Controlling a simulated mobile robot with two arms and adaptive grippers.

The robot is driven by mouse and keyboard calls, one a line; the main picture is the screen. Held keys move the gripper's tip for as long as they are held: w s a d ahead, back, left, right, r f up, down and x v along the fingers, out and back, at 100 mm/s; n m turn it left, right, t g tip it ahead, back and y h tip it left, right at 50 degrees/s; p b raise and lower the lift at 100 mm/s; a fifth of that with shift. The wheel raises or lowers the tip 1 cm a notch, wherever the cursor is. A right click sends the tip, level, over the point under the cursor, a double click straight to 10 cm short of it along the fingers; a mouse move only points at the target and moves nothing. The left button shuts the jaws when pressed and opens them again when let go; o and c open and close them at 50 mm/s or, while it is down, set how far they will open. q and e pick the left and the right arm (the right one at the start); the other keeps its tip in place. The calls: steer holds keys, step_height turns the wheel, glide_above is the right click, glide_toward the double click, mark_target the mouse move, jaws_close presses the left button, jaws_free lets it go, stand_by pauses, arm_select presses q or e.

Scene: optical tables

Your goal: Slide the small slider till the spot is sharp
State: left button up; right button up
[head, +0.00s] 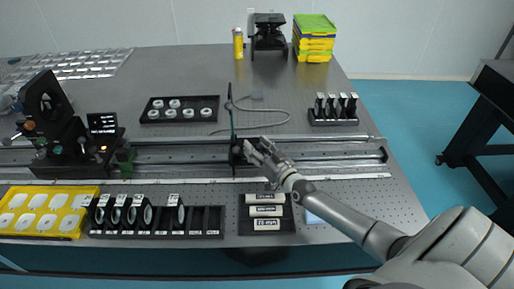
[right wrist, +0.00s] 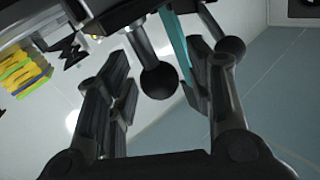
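The small black slider (head: 237,153) sits on the long rail (head: 320,150) near the middle of the table, with a thin upright plate (head: 231,112) on it. My right gripper (head: 254,150) is at the slider's right side. In the right wrist view my right gripper (right wrist: 160,92) is open. A black ball knob (right wrist: 158,80) shows between its fingers, with visible gaps on both sides. A second black ball (right wrist: 229,47) shows by the right finger. My left gripper is not in view.
A black optical device (head: 50,115) stands at the rail's left end. In front are a yellow tray (head: 88,190), a lens rack (head: 205,220) and a dark tray with white labelled cylinders (head: 265,210). A grey cable (head: 285,112) lies behind the rail. The rail right of the slider looks clear.

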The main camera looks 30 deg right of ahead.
steer(key=c, duration=1)
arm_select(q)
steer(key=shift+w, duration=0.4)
arm_select(e)
jaws_close()
steer(key=shift+a, duration=0.1)
steer(key=shift+w+a, duration=0.2)
steer(key=shift+a, duration=0.1)
steer(key=p, duration=0.1)
glide_above(231, 159)
steer(key=shift+a, duration=0.15)
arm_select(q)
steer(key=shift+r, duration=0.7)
arm_select(e)
steer(key=o, duration=1.1)
jaws_free()
steer(key=shift+s+d, duration=0.1)
steer(key=shift+d, duration=0.1)
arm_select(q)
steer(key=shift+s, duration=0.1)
